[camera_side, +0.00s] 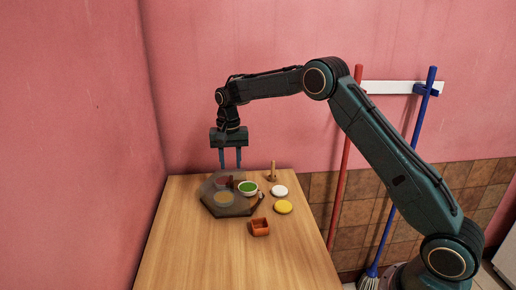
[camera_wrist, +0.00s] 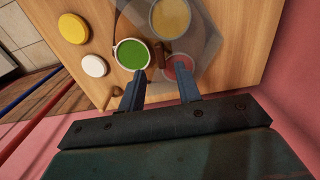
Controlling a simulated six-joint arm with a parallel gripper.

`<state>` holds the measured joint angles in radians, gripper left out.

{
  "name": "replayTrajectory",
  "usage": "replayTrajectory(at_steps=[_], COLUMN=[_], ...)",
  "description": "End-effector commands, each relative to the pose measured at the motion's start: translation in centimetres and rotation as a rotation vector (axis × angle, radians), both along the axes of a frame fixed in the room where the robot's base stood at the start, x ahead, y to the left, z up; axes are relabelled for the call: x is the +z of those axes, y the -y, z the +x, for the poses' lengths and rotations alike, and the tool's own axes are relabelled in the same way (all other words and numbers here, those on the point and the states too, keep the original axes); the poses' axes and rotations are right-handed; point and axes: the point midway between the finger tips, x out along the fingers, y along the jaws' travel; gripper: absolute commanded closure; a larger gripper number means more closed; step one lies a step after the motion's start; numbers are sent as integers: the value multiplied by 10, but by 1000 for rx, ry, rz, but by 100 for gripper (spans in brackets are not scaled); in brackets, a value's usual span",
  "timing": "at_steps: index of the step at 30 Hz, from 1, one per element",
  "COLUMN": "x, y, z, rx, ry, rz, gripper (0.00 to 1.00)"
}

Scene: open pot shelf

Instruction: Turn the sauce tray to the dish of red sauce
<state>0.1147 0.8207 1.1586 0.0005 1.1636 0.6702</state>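The sauce tray (camera_side: 235,211) is a dark grey, many-sided plate on the wooden table, also visible in the wrist view (camera_wrist: 208,45). It carries a dish of red sauce (camera_side: 223,182), a dish of green sauce (camera_side: 248,188) and a dish of tan-yellow sauce (camera_side: 224,199). In the wrist view the red dish (camera_wrist: 180,68) is partly hidden by a finger; the green dish (camera_wrist: 131,54) and tan-yellow dish (camera_wrist: 170,18) lie beyond the fingers. A small dark piece (camera_wrist: 158,55) stands between the dishes. My gripper (camera_side: 230,165) is open and empty above the tray's far side, fingers pointing down.
A white disc (camera_side: 279,191) and a yellow disc (camera_side: 283,207) lie right of the tray. A wooden peg (camera_side: 273,171) stands behind them. A small orange-brown square box (camera_side: 260,227) sits in front. The table's front (camera_side: 220,260) is clear. Pink walls rise behind and at left.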

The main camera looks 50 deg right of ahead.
Motion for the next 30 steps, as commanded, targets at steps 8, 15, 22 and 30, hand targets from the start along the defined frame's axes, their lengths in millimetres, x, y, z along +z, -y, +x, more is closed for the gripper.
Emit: replayTrajectory(at_steps=[8,15,22,30], x=[-38,-52,-53,-53], y=[0,0,0,0], z=[0,0,0,0], rx=[0,0,0,0], ry=[-1,0,1,1], rz=[0,0,-1,-1], gripper=[66,66,66,100])
